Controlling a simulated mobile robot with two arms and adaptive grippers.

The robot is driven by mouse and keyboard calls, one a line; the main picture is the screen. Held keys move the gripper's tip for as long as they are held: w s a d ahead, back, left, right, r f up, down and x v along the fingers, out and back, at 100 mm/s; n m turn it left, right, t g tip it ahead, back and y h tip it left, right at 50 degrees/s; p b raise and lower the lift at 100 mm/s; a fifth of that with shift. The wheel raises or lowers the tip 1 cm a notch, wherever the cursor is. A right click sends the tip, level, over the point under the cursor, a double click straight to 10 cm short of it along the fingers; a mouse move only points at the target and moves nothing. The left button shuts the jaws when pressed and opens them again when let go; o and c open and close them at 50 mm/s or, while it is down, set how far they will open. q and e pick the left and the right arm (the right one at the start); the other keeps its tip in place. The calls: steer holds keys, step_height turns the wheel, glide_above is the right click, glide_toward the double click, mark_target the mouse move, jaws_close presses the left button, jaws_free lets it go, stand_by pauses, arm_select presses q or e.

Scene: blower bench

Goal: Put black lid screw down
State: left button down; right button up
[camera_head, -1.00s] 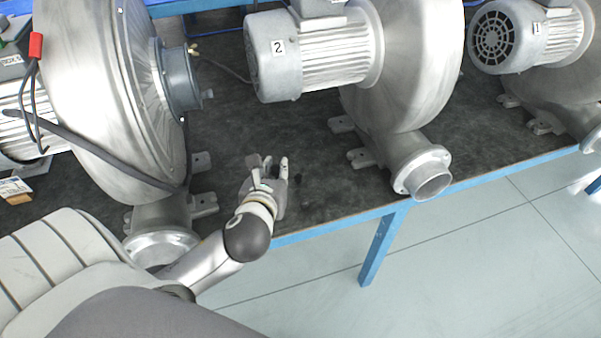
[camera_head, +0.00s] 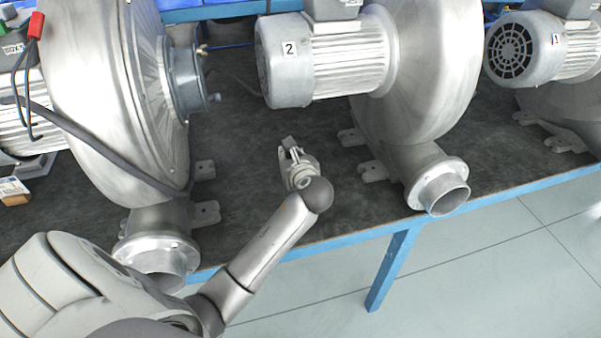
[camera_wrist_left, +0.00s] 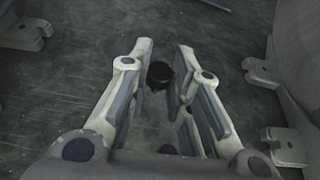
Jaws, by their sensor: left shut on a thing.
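The black lid screw (camera_wrist_left: 159,75) is a small dark round piece. My left gripper also shows in the head view (camera_head: 289,150), low over the dark bench top between two blowers, shut on the lid screw. I cannot make out the screw in the head view, and its height above the bench is unclear. My right gripper is not in view.
A large blower (camera_head: 105,90) stands on the left and the blower marked 2 (camera_head: 330,60) on the right. Blower 1 (camera_head: 545,50) is farther right. The dark bench top (camera_head: 250,190) is clear around the gripper. Its blue front edge (camera_head: 340,236) is close.

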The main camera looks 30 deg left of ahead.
arm_select(q)
steer(key=w+f, duration=0.1)
steer(key=f, duration=0.1)
steer(key=w+d+f, duration=0.1)
steer(key=w+f, duration=0.1)
steer(key=shift+w+b, duration=0.15)
steer(key=shift+b, duration=0.2)
step_height(320, 180, down, 3)
steer(key=shift+w+f, duration=0.1)
steer(key=shift+f, duration=0.15)
steer(key=shift+f, duration=0.3)
steer(key=c, duration=1.3)
jaws_free()
